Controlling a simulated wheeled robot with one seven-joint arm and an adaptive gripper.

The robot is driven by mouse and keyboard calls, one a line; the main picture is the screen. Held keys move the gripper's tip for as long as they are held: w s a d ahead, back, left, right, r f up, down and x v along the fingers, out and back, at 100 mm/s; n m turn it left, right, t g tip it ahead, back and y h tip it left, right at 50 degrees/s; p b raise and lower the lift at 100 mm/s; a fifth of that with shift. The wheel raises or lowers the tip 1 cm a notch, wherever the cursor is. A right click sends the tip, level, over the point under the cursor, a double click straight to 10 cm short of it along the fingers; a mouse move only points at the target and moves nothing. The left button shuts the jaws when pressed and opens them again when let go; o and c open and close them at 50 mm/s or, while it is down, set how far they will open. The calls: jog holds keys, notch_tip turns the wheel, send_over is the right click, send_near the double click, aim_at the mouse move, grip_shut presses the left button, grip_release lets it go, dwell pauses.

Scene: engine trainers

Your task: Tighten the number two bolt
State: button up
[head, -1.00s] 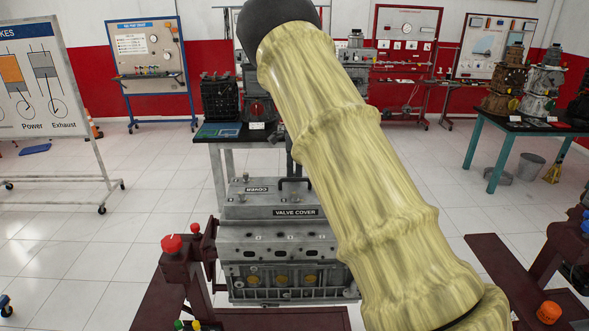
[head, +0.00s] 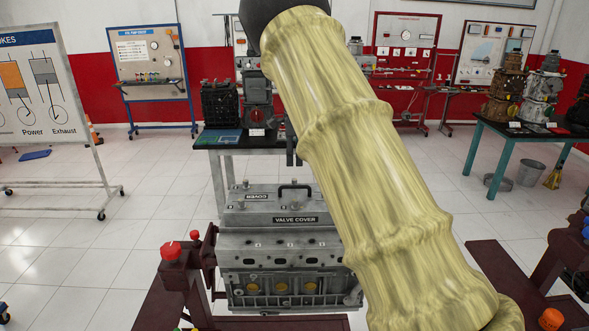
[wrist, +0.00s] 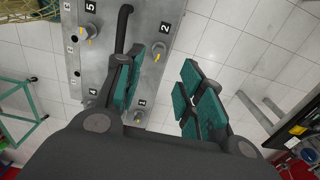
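The valve cover (head: 270,207) sits on the engine block (head: 280,262) in the head view, with a black handle on top. In the wrist view the grey cover (wrist: 112,55) carries numbered labels, including 5 and 2. The number two bolt (wrist: 159,49) stands just below the label 2, with a yellow mark beside it. My gripper (wrist: 161,78) is open and empty, its teal pads apart. The bolt appears beyond the fingertips, between them in the picture and not touched. The arm hides most of the gripper in the head view.
The black handle (wrist: 121,32) rises from the cover close to the left finger. Another bolt (wrist: 87,31) is by label 5. A dark red stand (head: 180,285) is around the engine. A bench (head: 240,140) with engine parts is behind. Open floor lies left.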

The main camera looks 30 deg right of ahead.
jog(key=shift+r, duration=2.05)
